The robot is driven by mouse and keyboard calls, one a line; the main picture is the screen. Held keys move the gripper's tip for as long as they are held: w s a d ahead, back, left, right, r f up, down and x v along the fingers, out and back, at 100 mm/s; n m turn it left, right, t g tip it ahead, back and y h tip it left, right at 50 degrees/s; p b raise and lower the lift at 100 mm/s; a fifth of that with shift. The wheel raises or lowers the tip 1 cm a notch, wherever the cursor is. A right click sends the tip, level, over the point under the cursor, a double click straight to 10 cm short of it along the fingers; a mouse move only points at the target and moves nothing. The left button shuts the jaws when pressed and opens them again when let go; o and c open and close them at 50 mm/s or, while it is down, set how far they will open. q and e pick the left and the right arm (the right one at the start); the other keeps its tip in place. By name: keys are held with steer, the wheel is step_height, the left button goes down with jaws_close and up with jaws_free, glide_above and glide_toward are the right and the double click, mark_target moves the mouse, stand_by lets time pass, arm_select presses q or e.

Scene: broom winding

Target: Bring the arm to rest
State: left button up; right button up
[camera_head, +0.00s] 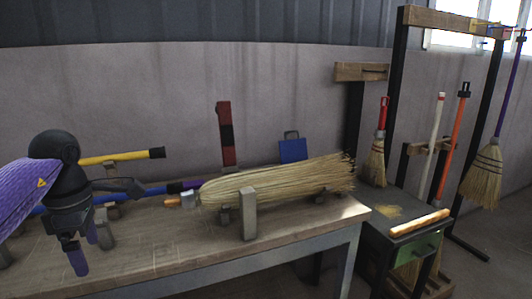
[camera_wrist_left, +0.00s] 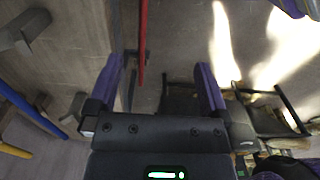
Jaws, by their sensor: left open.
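My left arm comes in from the left in the head view, with a purple sleeve and black wrist joints. Its left gripper (camera_head: 85,252) hangs with its purple fingers pointing down, above the left part of the workbench (camera_head: 150,262). In the left wrist view the fingers of the left gripper (camera_wrist_left: 157,78) stand well apart with nothing held between them. A large straw broom head (camera_head: 285,183) lies on supports on the bench, to the right of the gripper and clear of it.
A blue handle (camera_head: 152,190) and a yellow handle (camera_head: 125,156) lie near the left wrist. A grey upright block (camera_head: 249,214) stands before the straw. A small side table (camera_head: 398,238) and several hanging brooms are on the right. The bench's front middle is clear.

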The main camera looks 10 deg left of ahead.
arm_select(q)
steer(key=w+d+f+n+t+h+p, duration=0.35)
steer(key=d+f+n+h, duration=0.25)
steer(key=d+f+h, duration=0.75)
steer(key=s+d+f+n+t+y+p, duration=0.1)
steer(key=d+f+n+t+y, duration=0.35)
steer(key=f+n, duration=0.7)
steer(key=s+a+f+n+y+p, duration=0.1)
steer(key=s+a+f+n+y, duration=0.25)
steer(key=s+f+n, duration=0.6)
steer(key=s+a+f+n+y+p, duration=0.15)
steer(key=s+f+n+y, duration=0.4)
steer(key=s+n, duration=0.6)
steer(key=s+f+n+g, duration=0.2)
steer(key=s+n+g, duration=0.1)
steer(key=s, duration=0.9)
steer(key=s+f+n+g, duration=0.2)
steer(key=s+n+g, duration=0.2)
steer(key=s, duration=0.9)
steer(key=shift+s+f+g+y, duration=0.3)
steer(key=shift+g+y, duration=0.1)
steer(key=shift+g, duration=0.4)
arm_select(e)
step_height(320, 180, up, 7)
steer(key=w+t, duration=0.1)
steer(key=w, duration=0.1)
steer(key=shift+w+f, duration=0.15)
